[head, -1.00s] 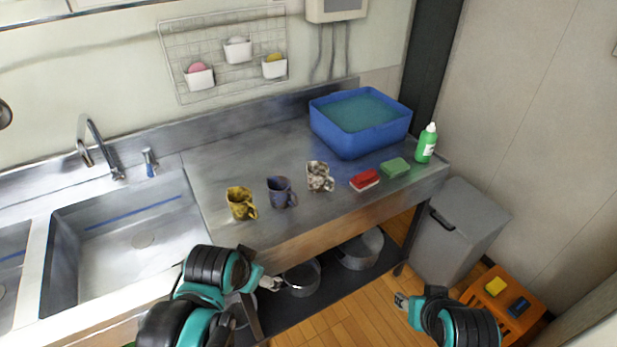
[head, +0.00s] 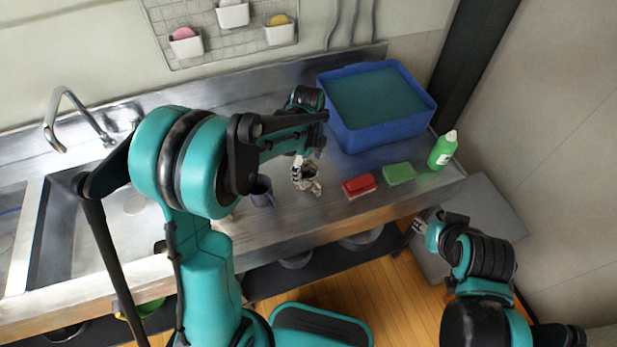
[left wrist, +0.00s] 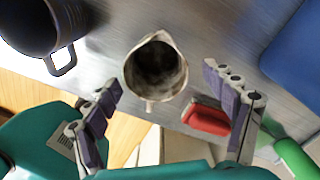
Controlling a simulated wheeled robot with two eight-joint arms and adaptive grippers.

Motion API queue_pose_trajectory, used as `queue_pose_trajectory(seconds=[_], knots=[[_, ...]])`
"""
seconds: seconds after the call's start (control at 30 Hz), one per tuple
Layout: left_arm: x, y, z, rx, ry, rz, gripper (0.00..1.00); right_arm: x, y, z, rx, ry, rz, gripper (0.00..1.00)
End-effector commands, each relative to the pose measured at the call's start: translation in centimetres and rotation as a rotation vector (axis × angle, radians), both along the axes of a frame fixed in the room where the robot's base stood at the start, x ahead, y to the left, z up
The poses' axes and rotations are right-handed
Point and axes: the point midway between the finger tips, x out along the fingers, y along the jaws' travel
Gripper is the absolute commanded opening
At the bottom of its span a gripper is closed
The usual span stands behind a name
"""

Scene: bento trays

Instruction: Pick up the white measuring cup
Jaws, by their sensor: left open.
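The white measuring cup, a whitish cup with dark mottling (head: 308,183), stands on the steel counter, partly covered by my left gripper in the head view. In the left wrist view I look down into the cup (left wrist: 155,68), with its spout and handle showing. My left gripper (head: 307,158) is open above the cup. In the left wrist view its fingers (left wrist: 161,80) are spread on both sides of the cup, and I see no contact. My right gripper (head: 418,226) is off the counter's front right; its finger opening is too small to tell.
A dark blue mug (head: 262,193) stands left of the cup. A red sponge brush (head: 358,186) and a green sponge (head: 398,173) lie to the right, with a green bottle (head: 442,150) beyond. A blue basin of water (head: 375,138) stands behind. My left arm hides the yellow mug almost fully.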

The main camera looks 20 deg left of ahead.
Motion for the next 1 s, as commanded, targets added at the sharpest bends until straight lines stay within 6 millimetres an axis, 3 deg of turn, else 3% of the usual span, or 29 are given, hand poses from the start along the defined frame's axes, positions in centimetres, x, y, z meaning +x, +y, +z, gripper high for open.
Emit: queue_pose_trajectory(seconds=[0.4,0.63,0.67,0.83,1.0], knots=[[-0.5,-0.3,-5.4,0.000,-0.001,0.002,0.84,0.0,0.0,-2.3,0.000,0.000,0.000,0.40],[-0.5,-0.3,-5.5,-0.001,-0.002,0.003,0.84,0.0,0.0,-2.2,0.000,0.000,0.000,0.40],[-0.5,-0.3,-5.5,-0.001,-0.002,0.003,0.79,0.0,0.0,-2.2,0.000,0.000,0.000,0.40],[-0.5,-0.3,-5.5,-0.001,-0.002,0.003,0.34,0.0,0.0,-2.2,0.000,0.000,0.000,0.40],[-0.5,-0.3,-5.5,-0.001,-0.002,0.003,0.30,0.0,0.0,-2.2,0.000,0.000,0.000,0.40]])
